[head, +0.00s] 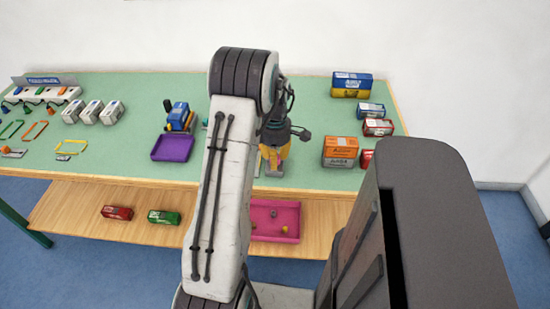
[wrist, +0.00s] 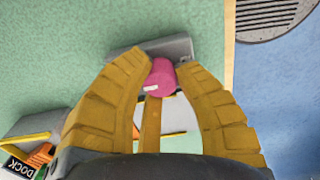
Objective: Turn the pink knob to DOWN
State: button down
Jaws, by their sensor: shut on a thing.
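The pink knob (wrist: 161,78) shows in the wrist view on a grey base (wrist: 181,46) that sits on the green tabletop. A short white mark on the knob points to the left of the picture. The yellow fingers of my gripper (wrist: 163,68) are closed around the knob, with a fingertip at its left and right sides. No DOWN label is readable. In the head view my gripper (head: 273,158) points down at the table's front part, and the knob is hidden behind it and my arm.
A black DOCK sign (wrist: 20,166) and an orange item (wrist: 42,154) lie at lower left in the wrist view. The head view shows a purple tray (head: 172,149) left of my arm, an orange box (head: 340,152) to the right, and a pink tray (head: 262,234) on the lower shelf.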

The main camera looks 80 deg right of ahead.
jog(key=shift+a+f, duration=0.1)
dwell(0.3)
jog(key=c, duration=0.9)
grip_release()
notch_tip(320, 180, up, 12)
jog(key=shift+r, duration=0.1)
dwell(0.6)
